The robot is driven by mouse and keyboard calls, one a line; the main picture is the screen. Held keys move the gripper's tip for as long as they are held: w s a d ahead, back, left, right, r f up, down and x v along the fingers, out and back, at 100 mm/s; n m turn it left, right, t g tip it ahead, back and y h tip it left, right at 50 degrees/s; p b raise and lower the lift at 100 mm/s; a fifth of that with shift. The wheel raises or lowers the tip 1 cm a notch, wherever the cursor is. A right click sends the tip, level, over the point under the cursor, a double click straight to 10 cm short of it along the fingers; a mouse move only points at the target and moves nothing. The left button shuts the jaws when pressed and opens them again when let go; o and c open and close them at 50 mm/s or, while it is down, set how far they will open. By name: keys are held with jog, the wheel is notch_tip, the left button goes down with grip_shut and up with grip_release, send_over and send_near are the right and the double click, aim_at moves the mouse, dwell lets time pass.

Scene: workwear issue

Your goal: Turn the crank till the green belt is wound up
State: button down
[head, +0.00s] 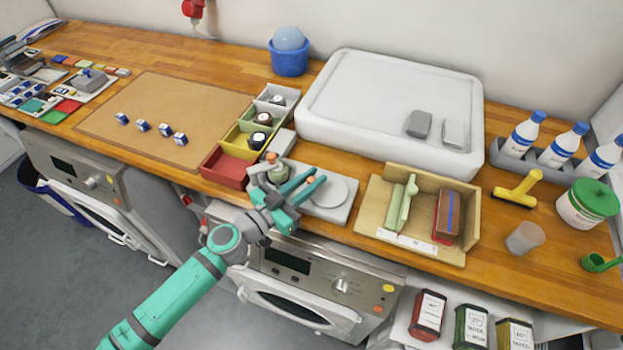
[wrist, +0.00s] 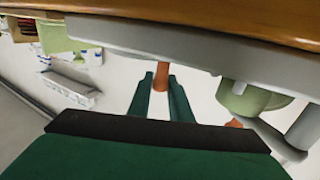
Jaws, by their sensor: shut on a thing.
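My gripper (head: 308,186) is shut on an orange upright handle (wrist: 161,76), which I take to be the crank's grip. In the wrist view both dark green fingers are on either side of it. The handle stands at a grey plate with a round pale disc (head: 328,191) at the counter's front edge. I cannot tell how much green belt is on the drum. My gripper hides part of the mechanism.
A wooden tray (head: 372,222) with pale green pieces and a red-brown block stands right. Colored bins (head: 224,170) stand left, a large white tray (head: 320,125) behind. A yellow-handled tool (head: 518,190) lies farther right. Appliances are below the counter.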

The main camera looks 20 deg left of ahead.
aim_at(324, 203)
jog(key=shift+s+n+y, duration=0.1)
jog(key=shift+n+y, duration=0.2)
jog(key=shift+y, duration=0.1)
